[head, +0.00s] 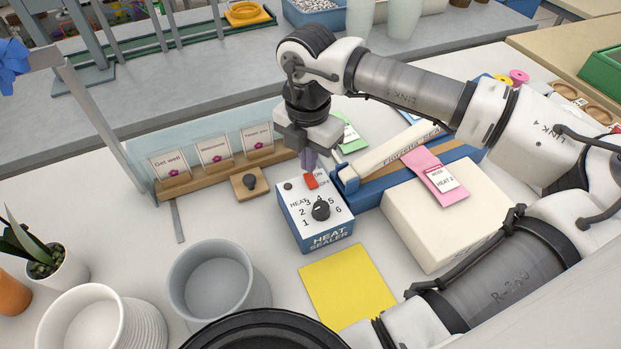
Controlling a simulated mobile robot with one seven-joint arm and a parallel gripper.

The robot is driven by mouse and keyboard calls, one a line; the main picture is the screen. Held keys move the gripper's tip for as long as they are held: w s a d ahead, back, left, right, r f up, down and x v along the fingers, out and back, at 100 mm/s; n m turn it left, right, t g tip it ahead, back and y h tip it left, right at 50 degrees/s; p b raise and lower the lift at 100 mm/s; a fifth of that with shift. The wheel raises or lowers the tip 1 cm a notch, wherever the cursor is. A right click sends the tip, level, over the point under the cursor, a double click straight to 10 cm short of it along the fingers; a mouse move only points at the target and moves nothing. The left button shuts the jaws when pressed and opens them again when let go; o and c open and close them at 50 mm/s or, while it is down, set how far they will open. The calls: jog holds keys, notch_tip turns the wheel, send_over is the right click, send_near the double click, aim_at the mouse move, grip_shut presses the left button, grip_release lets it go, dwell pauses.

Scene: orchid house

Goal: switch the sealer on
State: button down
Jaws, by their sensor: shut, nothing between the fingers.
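The heat sealer's control box (318,213) stands on the white table, blue with a pale top. A black dial (320,209) with numbers around it sits on the top. A small red switch (310,181) is near the back edge of the top, by lettering that is partly hidden. The sealer's long blue body and pale arm (400,150) run back to the right. My gripper (308,166) points down, shut and empty, with its fingertips just behind or above the red switch. I cannot tell whether they touch it, nor the switch's position.
A cream box (440,222) with a pink packet (436,178) marked heat 2 lies right of the control box. A yellow sheet (348,286) lies in front. A grey pot (217,281) and white pots (100,318) stand at front left. A card rack (215,171) and a wooden block with a knob (249,183) are behind left.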

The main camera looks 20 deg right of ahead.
aim_at(308, 175)
jog(key=shift+f+b, duration=1.05)
jog(key=shift+b, duration=0.05)
dwell(0.8)
jog(key=shift+r, duration=0.15)
jog(key=shift+r+p, duration=1.5)
jog(key=shift+r, duration=1.95)
